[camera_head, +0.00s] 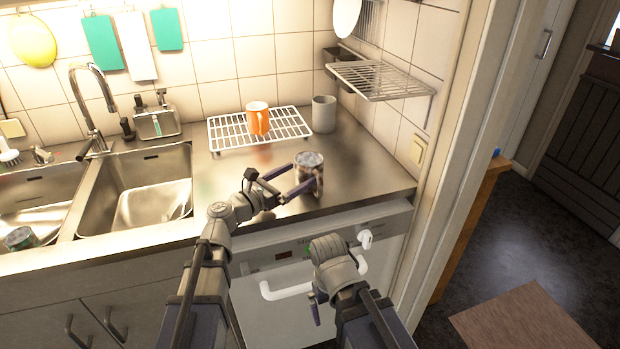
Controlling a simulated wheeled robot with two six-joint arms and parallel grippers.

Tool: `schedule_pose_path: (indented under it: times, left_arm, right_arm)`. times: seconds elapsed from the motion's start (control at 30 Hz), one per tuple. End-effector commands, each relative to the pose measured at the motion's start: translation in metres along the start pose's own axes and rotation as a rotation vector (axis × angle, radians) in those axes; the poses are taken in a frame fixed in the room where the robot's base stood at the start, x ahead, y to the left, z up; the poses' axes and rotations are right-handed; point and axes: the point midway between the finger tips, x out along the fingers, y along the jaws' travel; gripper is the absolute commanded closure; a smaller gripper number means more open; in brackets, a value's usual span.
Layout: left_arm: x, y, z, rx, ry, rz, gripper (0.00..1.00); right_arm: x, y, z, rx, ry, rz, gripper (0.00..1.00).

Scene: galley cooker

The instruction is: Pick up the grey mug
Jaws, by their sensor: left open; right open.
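A plain grey mug (323,114) stands upright at the back of the steel counter, just right of the wire rack. Its handle does not show. My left gripper (301,175) is open over the counter, in front of and below the mug in the picture. Its fingers reach toward a patterned can-like container (311,160), one finger in front of its lower part; I cannot tell whether they touch it. My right gripper (315,304) is low in front of the white dishwasher, apart from the counter, its fingers partly hidden by its wrist.
An orange mug (258,122) stands on the wire rack (232,133). A wall shelf (378,80) juts out above and right of the grey mug. The double sink (145,190) is at left, with a can (20,238) in it. Counter right of the container is clear.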

Motion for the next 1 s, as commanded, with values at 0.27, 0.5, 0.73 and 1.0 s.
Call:
schedule_pose_path:
  times: [0.27, 0.5, 0.73, 1.0]
  left_arm:
    - [0.021, 0.0, 0.0, 0.002, 0.0, 0.0, 0.0]
    - [0.038, 0.0, -0.003, 0.002, 0.0, 0.0, 0.0]
    - [0.07, -0.001, -0.004, 0.002, 0.0, -0.001, 0.0]
    - [0.072, -0.002, -0.004, 0.002, 0.0, 0.002, 0.02]
  right_arm:
    - [0.0, 0.0, 0.0, 0.0, 0.0, 0.0, 0.0]
    - [0.003, 0.0, 0.0, 0.0, 0.0, 0.0, 0.0]
    - [0.003, 0.0, 0.0, 0.0, 0.0, 0.0, 0.0]
    - [0.003, 0.0, 0.0, 0.0, 0.0, 0.0, 0.0]
